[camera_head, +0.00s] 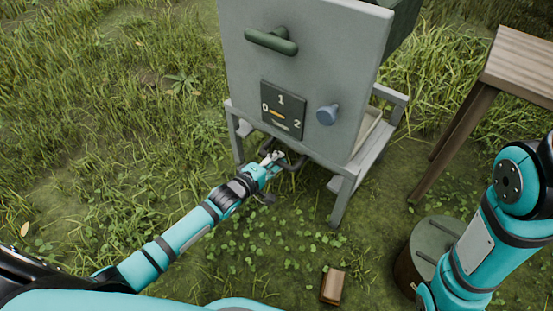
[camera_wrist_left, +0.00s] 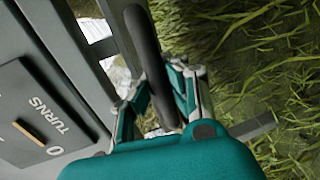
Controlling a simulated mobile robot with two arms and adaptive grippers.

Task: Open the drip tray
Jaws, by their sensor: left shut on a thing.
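A grey box-shaped machine (camera_head: 300,65) stands on a grey frame (camera_head: 345,190) on the grass. A dark handle (camera_head: 296,164) sticks out low at its front, under the dial plate; the handle shows as a dark bar in the left wrist view (camera_wrist_left: 148,50). My left gripper (camera_head: 273,159) is at this handle with its fingers closed around the bar, as the left wrist view shows (camera_wrist_left: 160,95). The tray body behind the handle is mostly hidden under the machine, so I cannot tell how far it is out. My right gripper is out of view.
A wooden table (camera_head: 518,70) stands at right, a round lidded container (camera_head: 432,245) near my right arm, a small wooden block (camera_head: 333,286) below.

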